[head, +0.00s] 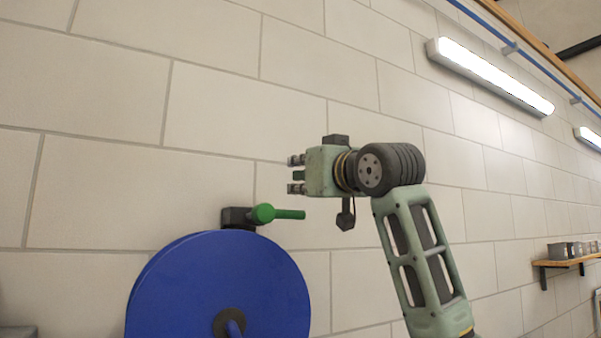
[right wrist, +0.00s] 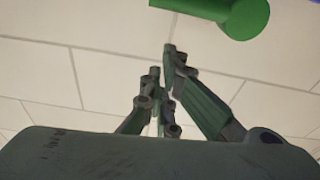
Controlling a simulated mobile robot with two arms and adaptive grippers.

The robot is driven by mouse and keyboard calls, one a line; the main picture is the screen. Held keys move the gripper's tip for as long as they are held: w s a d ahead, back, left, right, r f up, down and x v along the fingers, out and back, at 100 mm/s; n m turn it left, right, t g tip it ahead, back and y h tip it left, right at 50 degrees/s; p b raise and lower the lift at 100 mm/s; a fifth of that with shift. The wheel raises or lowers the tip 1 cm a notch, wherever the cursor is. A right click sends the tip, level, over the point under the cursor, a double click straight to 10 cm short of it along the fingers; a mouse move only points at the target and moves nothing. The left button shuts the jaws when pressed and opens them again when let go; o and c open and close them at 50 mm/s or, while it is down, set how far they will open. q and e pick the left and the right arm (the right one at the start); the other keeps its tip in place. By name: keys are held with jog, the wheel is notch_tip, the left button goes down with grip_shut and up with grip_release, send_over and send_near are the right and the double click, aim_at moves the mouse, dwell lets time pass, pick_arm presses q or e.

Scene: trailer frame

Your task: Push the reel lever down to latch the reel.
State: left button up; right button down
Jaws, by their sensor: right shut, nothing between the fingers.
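The reel lever (head: 285,214) is green with a round knob-like hub and a straight handle that points right, roughly level. It sits on a dark bracket (head: 236,217) at the top of the blue reel (head: 215,285). My right gripper (head: 291,175) is shut and empty, above the lever handle and apart from it in the picture. In the right wrist view the gripper's fingertips (right wrist: 163,62) come together, and part of the green lever (right wrist: 245,14) shows at the top edge. The reel's lower part is cut off by the frame. My left gripper is not in view.
A pale block wall (head: 210,100) fills the background. A wooden shelf (head: 568,263) with several small grey containers is on the wall at the far right. Lit lamps (head: 490,75) hang at the upper right. The space around my right gripper looks clear.

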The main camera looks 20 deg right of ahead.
pick_arm(q)
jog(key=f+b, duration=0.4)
jog(key=b, duration=0.1)
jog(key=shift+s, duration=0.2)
pick_arm(e)
jog(key=r+v, duration=0.1)
jog(key=v, duration=0.8)
jog(key=shift+s+f, duration=0.2)
jog(key=shift+s, duration=0.2)
jog(key=shift+w, duration=0.1)
